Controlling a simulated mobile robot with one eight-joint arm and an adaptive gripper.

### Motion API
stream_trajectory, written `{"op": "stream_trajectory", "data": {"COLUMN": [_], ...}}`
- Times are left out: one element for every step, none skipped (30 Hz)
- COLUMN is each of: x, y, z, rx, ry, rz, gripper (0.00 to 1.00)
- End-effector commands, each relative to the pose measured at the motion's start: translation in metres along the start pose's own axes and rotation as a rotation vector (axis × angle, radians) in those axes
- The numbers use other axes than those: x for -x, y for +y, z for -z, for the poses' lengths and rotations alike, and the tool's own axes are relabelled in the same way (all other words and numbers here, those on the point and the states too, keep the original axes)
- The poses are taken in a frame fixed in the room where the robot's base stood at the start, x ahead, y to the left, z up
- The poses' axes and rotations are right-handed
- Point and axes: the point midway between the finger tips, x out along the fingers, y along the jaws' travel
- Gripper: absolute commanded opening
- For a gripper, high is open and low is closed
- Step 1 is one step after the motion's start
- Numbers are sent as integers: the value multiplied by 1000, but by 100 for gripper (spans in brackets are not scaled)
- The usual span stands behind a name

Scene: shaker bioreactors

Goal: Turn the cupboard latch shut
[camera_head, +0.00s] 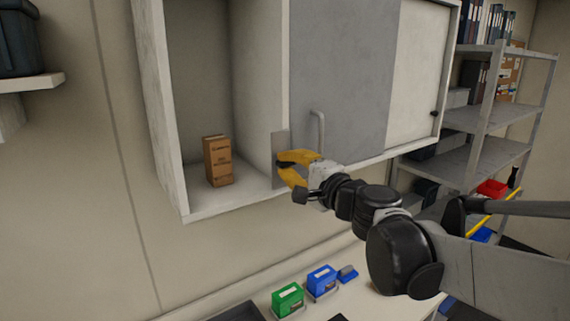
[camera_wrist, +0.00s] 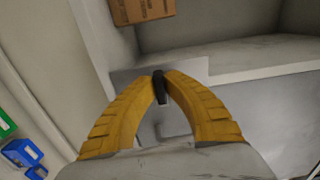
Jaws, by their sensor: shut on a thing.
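The cupboard (camera_head: 340,75) hangs on the wall, with a grey sliding door and an open compartment at its left. The dark latch (camera_wrist: 160,88) sits on a grey metal plate (camera_head: 279,148) at the edge beside the open compartment. My gripper (camera_head: 280,165) has yellow fingers and is at this plate. In the wrist view my gripper (camera_wrist: 161,84) has its fingertips closed on the latch from both sides. The latch appears roughly upright in that view, and its lower end shows between the fingers. In the head view the fingers mostly hide the latch.
A brown box (camera_head: 218,160) stands inside the open compartment. A vertical door handle (camera_head: 318,132) is just right of my gripper. Green (camera_head: 287,299) and blue (camera_head: 322,280) boxes sit on the surface below. A metal shelf rack (camera_head: 480,125) stands at the right.

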Motion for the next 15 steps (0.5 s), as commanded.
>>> {"op": "stream_trajectory", "data": {"x": [0, 0, 0, 0, 0, 0, 0, 0, 0, 0, 0, 0, 0, 1, 3], "y": [-1, -1, -1, 0, 0, 0, 0, 0, 0, 0, 0, 0, 0, 0, 0], "z": [0, 0, 0, 0, 0, 0, 0, 0, 0, 0, 0, 0, 0, 0, 0], "rx": [-1, -1, -1, -1, -1, -1, -1, -1, -1, -1, -1, -1, -1, -1, -1], "ry": [0, 0, 0, 0, 0, 0, 0, 0, 0, 0, 0, 0, 0, 0, 0], "rz": [0, 0, 0, 0, 0, 0, 0, 0, 0, 0, 0, 0, 0, 0, 0], "gripper": [0, 0, 20, 29, 34, 34, 34, 34, 34, 34, 34, 34, 34, 34, 34]}}
